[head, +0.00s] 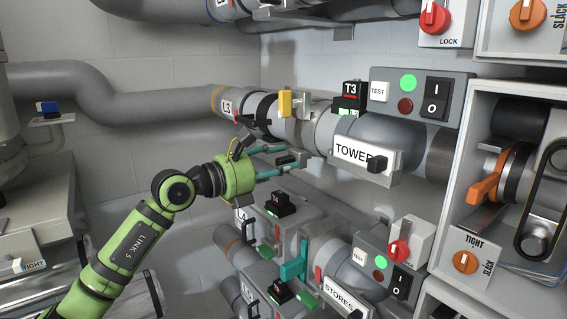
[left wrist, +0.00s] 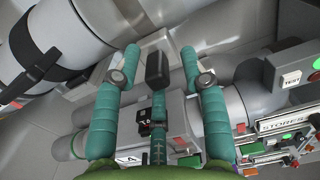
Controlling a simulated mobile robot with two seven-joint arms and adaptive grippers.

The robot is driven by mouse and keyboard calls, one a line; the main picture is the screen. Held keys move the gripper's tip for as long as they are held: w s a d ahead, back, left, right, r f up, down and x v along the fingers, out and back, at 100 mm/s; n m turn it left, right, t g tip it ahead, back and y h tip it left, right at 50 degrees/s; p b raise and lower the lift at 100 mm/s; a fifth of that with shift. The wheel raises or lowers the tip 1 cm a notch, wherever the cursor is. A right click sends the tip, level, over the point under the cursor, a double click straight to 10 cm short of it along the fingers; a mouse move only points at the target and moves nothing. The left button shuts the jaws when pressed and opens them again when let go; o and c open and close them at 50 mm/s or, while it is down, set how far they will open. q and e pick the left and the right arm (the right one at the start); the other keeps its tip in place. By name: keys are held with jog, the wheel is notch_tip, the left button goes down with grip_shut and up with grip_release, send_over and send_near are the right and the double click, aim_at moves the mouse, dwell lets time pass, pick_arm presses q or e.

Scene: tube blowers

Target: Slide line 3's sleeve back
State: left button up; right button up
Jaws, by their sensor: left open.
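Line 3 is the grey pipe marked L3 (head: 227,107), running right to the TOWER plate (head: 352,154). A light sleeve-like section (head: 262,106) beside the label carries a black band and a black handle (head: 254,123); I cannot tell for sure which section is the sleeve. A yellow lever (head: 285,103) stands upright on the pipe. My left gripper (head: 288,160), with teal fingers, is open just below the pipe, apart from the handle. In the left wrist view its fingers (left wrist: 160,62) are spread with nothing held; the black band (left wrist: 40,72) shows at upper left.
A T3 box (head: 350,92) and a switch panel (head: 421,94) sit above line 3. Below are line 4's pipe (head: 241,238), a teal lever (head: 294,262) and a STORES plate (head: 340,297). An orange-handled unit (head: 486,187) is at right.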

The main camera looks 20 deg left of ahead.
pick_arm(q)
jog(key=v, duration=1.1)
jog(key=shift+s+d, duration=0.2)
jog(key=shift+d, duration=0.05)
